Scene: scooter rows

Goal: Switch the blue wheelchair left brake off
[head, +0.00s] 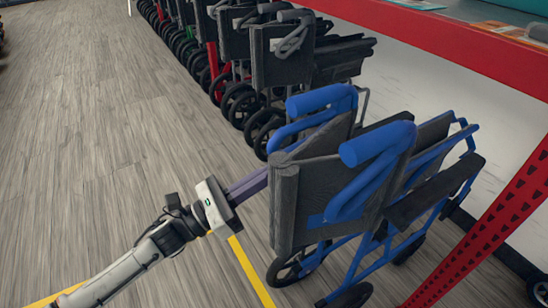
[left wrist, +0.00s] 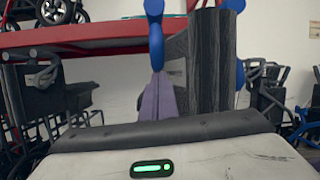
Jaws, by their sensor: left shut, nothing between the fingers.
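The blue wheelchair (head: 375,200), with a blue frame and dark grey upholstery, stands on the floor right of centre in the head view. My left gripper (head: 262,180) reaches in from the left; its purple fingers are shut and empty. In the head view they point at the wheelchair's left dark panel (head: 286,205), and their tips are at or behind its edge. In the left wrist view the shut fingers (left wrist: 157,80) show in front of a blue frame part (left wrist: 157,40), beside a dark panel (left wrist: 211,60). Contact is unclear. I cannot make out the left brake. My right gripper is not in view.
A row of dark folded wheelchairs (head: 285,50) stands behind the blue one. A red shelf beam (head: 455,45) runs above on the right, and a red perforated post (head: 490,230) stands close at the right. Wooden floor (head: 90,130) at the left is clear.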

